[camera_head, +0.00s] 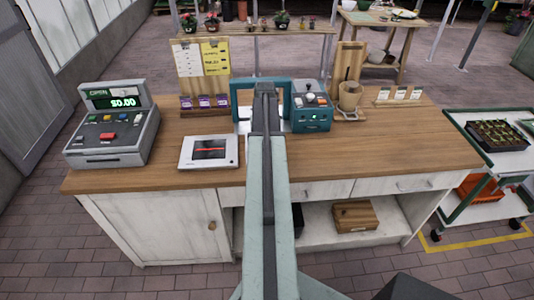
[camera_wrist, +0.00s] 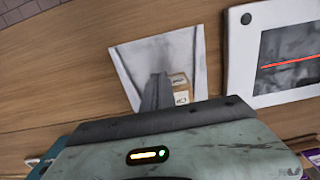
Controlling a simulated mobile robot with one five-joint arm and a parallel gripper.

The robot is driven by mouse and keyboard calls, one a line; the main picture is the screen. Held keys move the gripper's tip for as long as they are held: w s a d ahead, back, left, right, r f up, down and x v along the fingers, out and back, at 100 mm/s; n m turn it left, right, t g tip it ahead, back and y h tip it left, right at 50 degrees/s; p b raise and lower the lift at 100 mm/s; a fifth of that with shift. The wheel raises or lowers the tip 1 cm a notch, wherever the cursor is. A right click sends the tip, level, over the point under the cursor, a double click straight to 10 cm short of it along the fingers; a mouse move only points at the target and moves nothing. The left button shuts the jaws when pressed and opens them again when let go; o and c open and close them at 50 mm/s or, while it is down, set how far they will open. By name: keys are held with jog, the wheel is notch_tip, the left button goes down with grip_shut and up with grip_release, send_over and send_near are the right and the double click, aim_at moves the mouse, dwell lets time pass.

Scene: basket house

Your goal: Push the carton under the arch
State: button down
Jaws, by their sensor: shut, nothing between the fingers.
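A small tan carton (camera_wrist: 180,84) with dark marks shows in the wrist view on a pale grey plate (camera_wrist: 189,53) set in the wooden counter. My gripper (camera_wrist: 154,96) is shut and empty, pointing down at the plate just left of the carton in that view. I cannot tell whether they touch. The teal arch (camera_head: 238,93) stands at the back middle of the counter in the head view. My arm crosses in front of it and hides its middle, and I cannot make out the carton there. A teal edge (camera_wrist: 43,151) shows at lower left in the wrist view.
A white-framed scanner panel (camera_head: 208,152) lies left of my arm, with a cash register (camera_head: 112,130) beyond it. A teal control box (camera_head: 311,117) adjoins the arch on the right. The right front counter top (camera_head: 400,145) is clear. A plant cart (camera_head: 500,145) stands at right.

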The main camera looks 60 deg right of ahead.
jog(key=w+d, duration=0.2)
jog(key=d, duration=0.1)
jog(key=w+d, duration=0.3)
jog(key=d, duration=0.1)
jog(key=w+d, duration=0.2)
jog(key=d, duration=0.2)
jog(key=shift+w, duration=0.4)
jog(key=shift+a, duration=0.15)
